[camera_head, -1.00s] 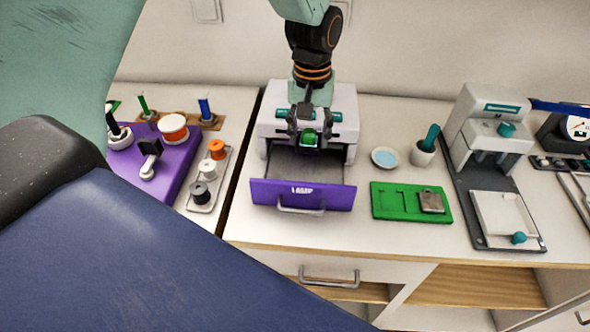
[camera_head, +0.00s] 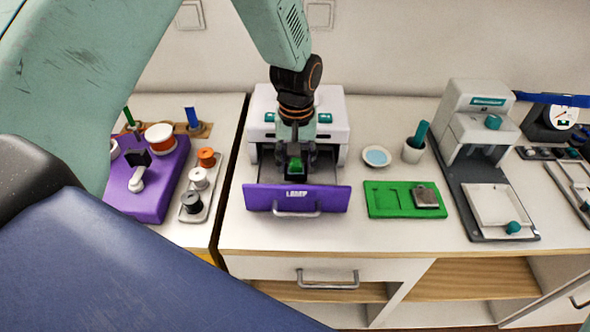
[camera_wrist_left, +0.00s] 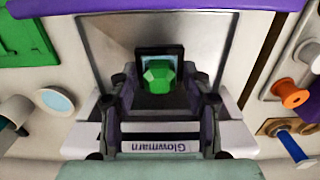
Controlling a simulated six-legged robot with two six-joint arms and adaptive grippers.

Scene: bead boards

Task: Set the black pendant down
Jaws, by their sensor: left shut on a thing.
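My left gripper (camera_head: 296,162) comes down from above, over the open drawer of a white machine. It is shut on the black pendant (camera_wrist_left: 180,56), a small black square piece with a green faceted gem (camera_wrist_left: 158,75) on it. In the wrist view the gem sits between my fingertips (camera_wrist_left: 160,80). The grey drawer floor (camera_wrist_left: 105,35) lies around and below the pendant; I cannot tell whether they touch. My right gripper is not in view.
The purple drawer front (camera_head: 260,198) stands just in front of the gripper, with the white machine (camera_head: 335,128) behind. A green tray (camera_head: 385,212), a small dish (camera_head: 376,157) and a cup (camera_head: 413,152) are at right. Spools (camera_head: 191,202) and a purple stand (camera_head: 165,180) are at left.

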